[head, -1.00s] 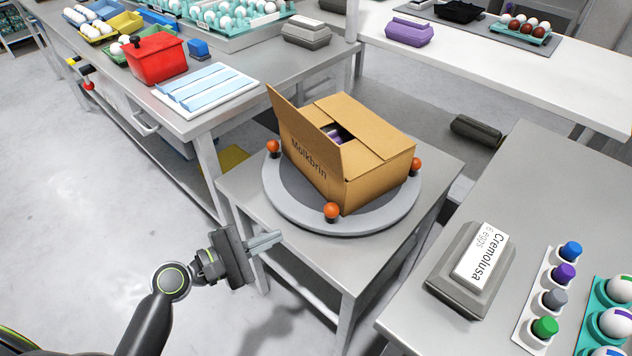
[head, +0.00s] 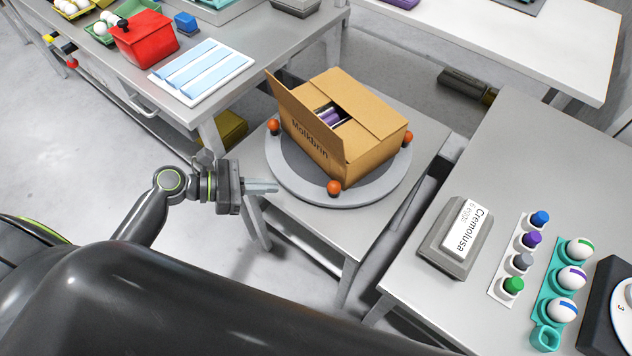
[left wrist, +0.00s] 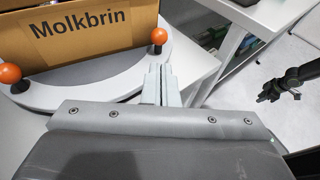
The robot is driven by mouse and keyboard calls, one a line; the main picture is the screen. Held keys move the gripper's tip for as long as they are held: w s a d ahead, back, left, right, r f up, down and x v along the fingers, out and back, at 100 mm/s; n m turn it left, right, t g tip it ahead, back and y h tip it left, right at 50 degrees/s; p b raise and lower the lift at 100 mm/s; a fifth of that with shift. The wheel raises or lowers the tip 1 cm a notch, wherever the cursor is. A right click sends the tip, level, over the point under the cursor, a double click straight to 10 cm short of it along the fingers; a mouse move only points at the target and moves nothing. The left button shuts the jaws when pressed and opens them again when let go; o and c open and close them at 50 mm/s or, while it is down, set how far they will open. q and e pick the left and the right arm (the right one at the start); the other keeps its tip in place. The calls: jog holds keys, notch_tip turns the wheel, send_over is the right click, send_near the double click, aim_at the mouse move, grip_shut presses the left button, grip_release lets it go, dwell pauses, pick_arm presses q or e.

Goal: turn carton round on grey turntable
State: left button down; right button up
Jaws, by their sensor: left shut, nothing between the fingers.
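A brown cardboard carton (head: 366,141) marked "Molkbrin" sits on the round grey turntable (head: 300,187), with one flap standing up and purple items showing inside. It also shows in the left wrist view (left wrist: 100,40). The turntable has orange knobs at its rim, one at the left (head: 273,126), one at the front (head: 334,188) and one at the right (head: 407,138). My left gripper (head: 275,186) is shut and empty, just left of the turntable's rim. In the left wrist view its closed fingers (left wrist: 161,80) point towards the turntable, beside an orange knob (left wrist: 158,36).
A grey "Cremolusa" egg box (head: 456,236), a strip of coloured pegs (head: 518,258) and a teal egg holder (head: 546,338) are on the right table. A red box (head: 145,38) and a white board with blue strips (head: 203,70) are on the left table.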

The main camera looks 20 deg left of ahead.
aim_at(329, 186)
pick_arm(q)
jog(key=p+x, duration=0.1)
jog(key=x, duration=1)
jog(key=shift+w+d+f, duration=0.1)
jog(key=shift+w+d, duration=0.05)
jog(key=shift+d, duration=0.2)
jog(key=shift+d+p, duration=0.15)
jog(key=shift+p, duration=0.15)
jog(key=d+p, duration=0.1)
jog(key=d+n+t+p, duration=0.1)
jog(key=d+p, duration=0.1)
jog(key=shift+w+d+r+y, duration=0.15)
jog(key=shift+r+y, duration=0.1)
jog(key=shift+y, duration=0.15)
jog(key=shift+d+p, duration=0.35)
jog(key=shift+p, duration=0.05)
jog(key=shift+w+d+f, duration=0.1)
jog(key=shift+d+f, duration=0.05)
jog(key=shift+f, duration=0.1)
